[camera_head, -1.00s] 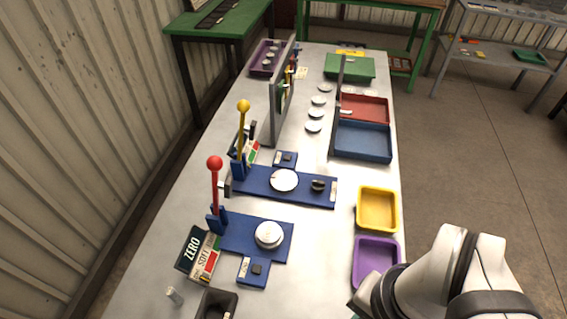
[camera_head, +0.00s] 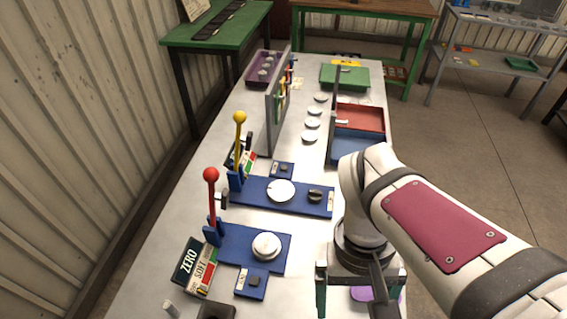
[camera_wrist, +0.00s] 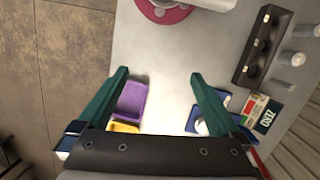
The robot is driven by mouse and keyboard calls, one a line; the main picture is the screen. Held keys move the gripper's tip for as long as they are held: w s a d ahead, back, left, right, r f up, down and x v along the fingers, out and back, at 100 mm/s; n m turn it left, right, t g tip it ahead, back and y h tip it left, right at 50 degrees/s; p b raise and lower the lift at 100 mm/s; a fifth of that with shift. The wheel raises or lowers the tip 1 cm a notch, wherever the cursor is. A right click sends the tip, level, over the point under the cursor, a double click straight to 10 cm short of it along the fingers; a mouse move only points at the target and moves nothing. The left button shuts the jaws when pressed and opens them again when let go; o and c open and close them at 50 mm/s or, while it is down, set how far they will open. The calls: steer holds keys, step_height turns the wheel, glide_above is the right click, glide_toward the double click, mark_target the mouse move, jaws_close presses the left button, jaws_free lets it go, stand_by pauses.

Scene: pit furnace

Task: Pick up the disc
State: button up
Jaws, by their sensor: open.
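Several pale metal discs lie in a row on the table (camera_head: 170,250), the nearest disc (camera_head: 309,137) beside the blue tray. Another disc (camera_head: 280,190) sits on the blue base with the yellow-knobbed lever, and one more disc (camera_head: 267,245) sits on the blue base with the red-knobbed lever. I cannot tell which one the task means. My gripper (camera_wrist: 158,75) is open and empty, with green fingers. In the head view my gripper (camera_head: 350,296) hangs right of the red-lever base, over the purple tray. The wrist view shows part of a pale disc (camera_wrist: 202,127) by the right finger.
The purple tray (camera_wrist: 131,100) and yellow tray (camera_wrist: 124,128) lie between the fingers in the wrist view. A blue tray (camera_head: 358,146) and red tray (camera_head: 360,117) stand farther back. A grey upright panel (camera_head: 277,120) and levers rise at left. A black holder (camera_wrist: 262,45) stands near the table edge.

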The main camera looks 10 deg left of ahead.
steer(key=w+a+f+n+h, duration=0.1)
steer(key=w+a+n+h, duration=0.25)
steer(key=w+n, duration=0.2)
steer(key=n+t+h, duration=0.5)
steer(key=n+t, duration=0.7)
steer(key=n, duration=0.8)
glide_above(265, 244)
steer(key=s+a, duration=1.1)
steer(key=s, duration=0.1)
step_height(265, 244, down, 13)
steer(key=shift+y, duration=0.25)
steer(key=x, duration=1.6)
steer(key=shift+w+a+f, duration=0.1)
steer(key=shift+a+f, duration=0.05)
steer(key=shift+a, duration=0.15)
jaws_close()
